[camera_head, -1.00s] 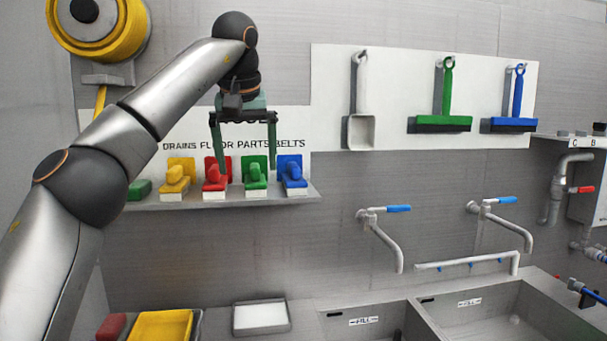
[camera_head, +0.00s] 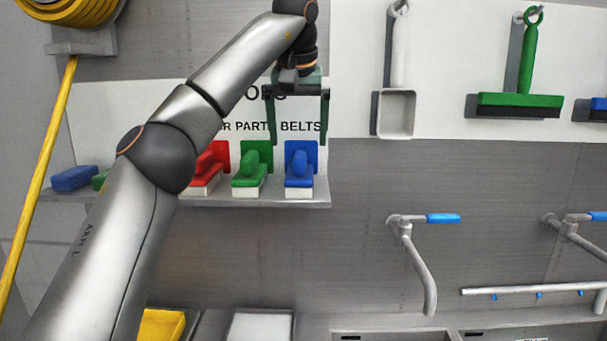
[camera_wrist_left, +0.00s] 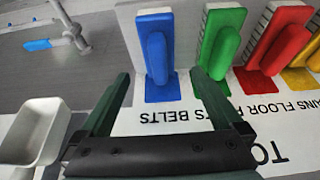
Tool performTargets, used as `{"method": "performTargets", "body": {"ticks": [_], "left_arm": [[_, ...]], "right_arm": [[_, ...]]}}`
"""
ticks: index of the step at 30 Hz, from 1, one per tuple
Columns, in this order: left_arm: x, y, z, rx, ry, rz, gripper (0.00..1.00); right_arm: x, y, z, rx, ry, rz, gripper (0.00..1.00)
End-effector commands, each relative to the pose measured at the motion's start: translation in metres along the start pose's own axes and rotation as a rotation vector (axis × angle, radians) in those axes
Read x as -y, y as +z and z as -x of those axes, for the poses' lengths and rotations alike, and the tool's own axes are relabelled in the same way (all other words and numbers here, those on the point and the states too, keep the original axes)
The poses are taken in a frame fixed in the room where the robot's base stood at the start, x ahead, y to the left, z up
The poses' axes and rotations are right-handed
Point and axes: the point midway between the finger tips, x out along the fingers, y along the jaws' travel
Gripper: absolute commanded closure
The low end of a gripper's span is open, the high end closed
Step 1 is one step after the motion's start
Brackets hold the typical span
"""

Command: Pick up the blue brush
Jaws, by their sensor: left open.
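The blue brush (camera_head: 299,171) stands at the right end of the wall shelf, under the word BELTS, with its handle facing out. It also shows in the left wrist view (camera_wrist_left: 157,55), beyond and between the fingertips. My left gripper (camera_head: 296,141) is open and empty, pointing down just above and in front of the blue brush. Its fingers, which also show in the left wrist view (camera_wrist_left: 160,78), lie to either side of the brush's line, apart from it. My right gripper is not in view.
The green brush (camera_head: 251,172) stands close left of the blue one, then the red brush (camera_head: 208,168), partly behind my arm. Another blue item (camera_head: 74,178) lies at the shelf's left end. A white scoop (camera_head: 396,113) hangs to the right; the shelf (camera_head: 290,203) ends before it.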

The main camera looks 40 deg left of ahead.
Motion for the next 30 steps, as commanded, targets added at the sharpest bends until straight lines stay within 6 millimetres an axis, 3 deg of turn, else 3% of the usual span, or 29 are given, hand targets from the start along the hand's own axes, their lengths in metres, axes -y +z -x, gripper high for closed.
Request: {"method": "performTargets", "body": {"ticks": [6, 13, 21, 30], "left_arm": [[0.001, 0.000, -0.033, 0.002, -0.002, 0.000, 0.00], [0.000, -0.001, -0.050, 0.000, -0.001, 0.002, 0.00], [-0.001, -0.002, -0.088, 0.001, -0.002, 0.001, 0.00], [-0.001, -0.002, -0.093, -0.001, 0.000, 0.002, 0.00]], "right_arm": [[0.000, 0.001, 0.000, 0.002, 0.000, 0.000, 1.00], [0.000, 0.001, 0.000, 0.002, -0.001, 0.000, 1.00], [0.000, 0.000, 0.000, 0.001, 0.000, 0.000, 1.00], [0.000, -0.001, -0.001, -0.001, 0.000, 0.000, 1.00]]}}
